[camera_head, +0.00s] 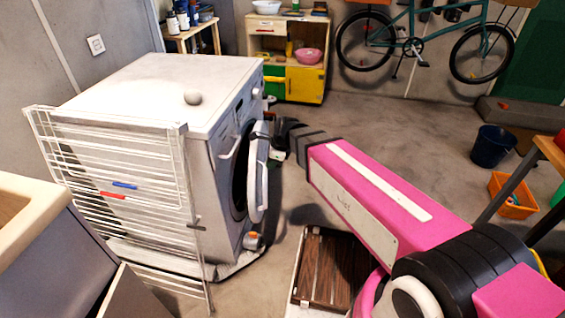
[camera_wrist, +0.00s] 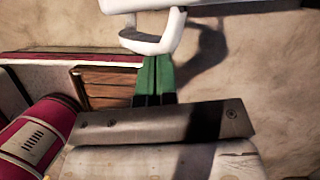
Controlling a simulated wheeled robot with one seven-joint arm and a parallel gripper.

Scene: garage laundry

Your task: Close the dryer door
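The white dryer (camera_head: 150,95) stands at the left. Its round white door (camera_head: 257,178) is swung open on the front, seen nearly edge-on, with the dark drum opening beside it. My gripper (camera_head: 276,154) is at the door's upper outer side, at the end of my pink arm. In the wrist view its two green fingers (camera_wrist: 155,80) lie side by side with only a thin dark line between them. Their tips reach a white loop-shaped part of the door (camera_wrist: 155,38); whether they touch it I cannot tell. I see nothing held between them.
A white drying rack (camera_head: 115,165) stands at the dryer's left front. A slatted wooden crate (camera_head: 330,268) lies on the floor below my arm. A blue bucket (camera_head: 492,146) and an orange basket (camera_head: 512,196) are at the right. The floor behind my arm is clear.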

